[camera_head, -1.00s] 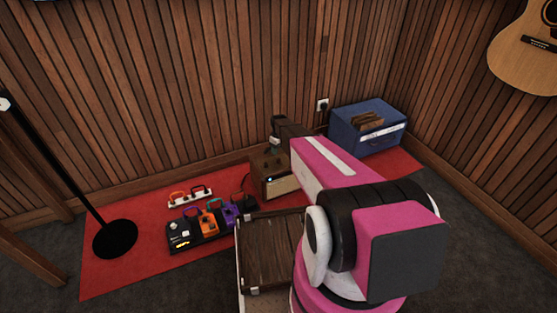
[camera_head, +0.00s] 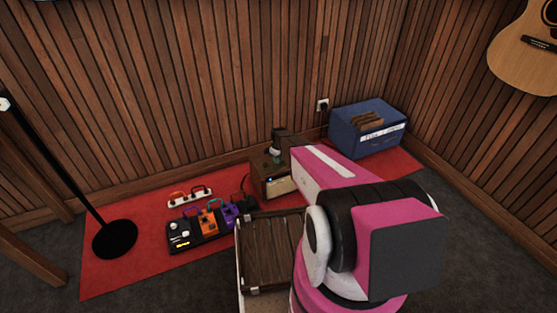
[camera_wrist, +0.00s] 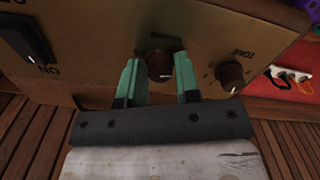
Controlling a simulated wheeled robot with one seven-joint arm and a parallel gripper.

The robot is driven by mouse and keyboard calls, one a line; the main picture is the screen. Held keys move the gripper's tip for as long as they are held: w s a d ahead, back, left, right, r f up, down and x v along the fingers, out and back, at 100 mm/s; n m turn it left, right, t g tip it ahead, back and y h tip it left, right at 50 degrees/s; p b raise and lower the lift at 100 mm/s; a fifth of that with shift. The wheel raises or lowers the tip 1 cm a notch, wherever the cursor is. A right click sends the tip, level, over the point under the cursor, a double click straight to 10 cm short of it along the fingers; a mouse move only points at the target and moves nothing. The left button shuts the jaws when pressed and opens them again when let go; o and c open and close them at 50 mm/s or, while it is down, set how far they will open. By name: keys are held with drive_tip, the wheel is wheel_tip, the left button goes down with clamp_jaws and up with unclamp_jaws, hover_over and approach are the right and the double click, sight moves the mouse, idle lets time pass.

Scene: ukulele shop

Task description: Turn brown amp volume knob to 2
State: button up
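In the wrist view a dark brown round volume knob (camera_wrist: 160,64) sits on the tan panel (camera_wrist: 100,55) of the brown amp. Its white mark points towards the bottom of the picture. My gripper (camera_wrist: 160,72) has its two teal fingers apart, one on each side of this knob; the gaps look narrow, and I cannot tell whether either finger touches it. The volume label behind is partly hidden, and its numbers are not readable. In the head view the brown amp (camera_head: 277,186) stands on the red rug, with my dark gripper (camera_head: 279,141) above its top.
The tone knob (camera_wrist: 230,75) is close to the right finger, and a power switch (camera_wrist: 26,38) is at the left. A pedalboard (camera_head: 207,228) and power strip (camera_head: 190,197) lie left of the amp. A wooden crate (camera_head: 268,255) is in front.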

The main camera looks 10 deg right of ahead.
drive_tip(key=shift+c, duration=0.5)
drive_tip(key=m, duration=0.7)
drive_tip(key=shift+m, duration=0.3)
drive_tip(key=m, duration=0.4)
drive_tip(key=shift+m, duration=2)
